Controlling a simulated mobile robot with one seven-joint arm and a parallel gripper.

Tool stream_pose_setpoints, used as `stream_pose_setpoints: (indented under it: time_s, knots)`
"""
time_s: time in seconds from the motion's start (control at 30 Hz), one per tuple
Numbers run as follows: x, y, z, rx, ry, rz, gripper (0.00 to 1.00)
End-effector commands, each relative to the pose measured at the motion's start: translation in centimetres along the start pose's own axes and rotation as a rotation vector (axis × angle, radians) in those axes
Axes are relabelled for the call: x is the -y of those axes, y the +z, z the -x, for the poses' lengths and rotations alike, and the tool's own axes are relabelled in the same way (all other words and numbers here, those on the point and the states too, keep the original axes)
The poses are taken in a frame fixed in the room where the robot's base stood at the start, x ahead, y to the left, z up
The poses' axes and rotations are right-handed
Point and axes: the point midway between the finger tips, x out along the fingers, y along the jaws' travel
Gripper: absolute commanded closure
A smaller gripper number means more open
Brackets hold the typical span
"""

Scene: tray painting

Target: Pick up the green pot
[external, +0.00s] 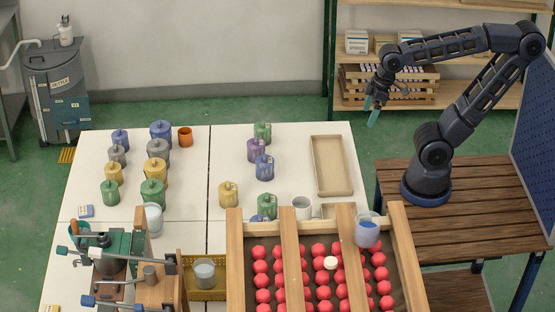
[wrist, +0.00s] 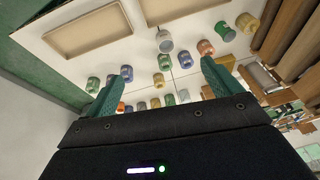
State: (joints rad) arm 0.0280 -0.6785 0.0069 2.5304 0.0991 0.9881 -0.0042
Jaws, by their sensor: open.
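Several green pots stand on the white table in the external view. One green pot (external: 263,132) is at the back middle, another (external: 152,192) is near the front left, and a smaller one (external: 110,193) is left of that. Which green pot is meant cannot be told. My gripper (external: 373,120) is open and empty, raised in the air behind the table's right back corner, well apart from all the pots. In the wrist view my gripper (wrist: 163,82) has its two teal fingers spread wide, with pots far beyond, including a green pot (wrist: 93,84).
Purple, blue, yellow and grey pots crowd near the green ones; a blue pot (external: 265,168) stands in the middle. A shallow tan tray (external: 347,166) lies at the table's right. A wooden rack (external: 235,262) with red balls is in front. Shelves (external: 462,68) stand behind.

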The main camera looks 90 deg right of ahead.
Motion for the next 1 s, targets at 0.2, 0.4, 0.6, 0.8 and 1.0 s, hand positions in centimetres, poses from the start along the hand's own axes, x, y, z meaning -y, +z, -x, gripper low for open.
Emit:
stream_pose_setpoints:
  time_s: [0.2,0.4,0.6,0.8,1.0]
  knots:
    - [1.8,-0.9,-3.4,0.177,-0.126,-0.152,0.1]
    - [3.5,-1.8,-6.1,0.325,-0.248,-0.3,0.1]
    - [4.9,-3.2,-8.6,0.46,-0.372,-0.457,0.1]
    - [6.0,-5.1,-11.0,0.581,-0.499,-0.624,0.1]
    - [6.5,-7.3,-13.6,0.687,-0.629,-0.799,0.1]
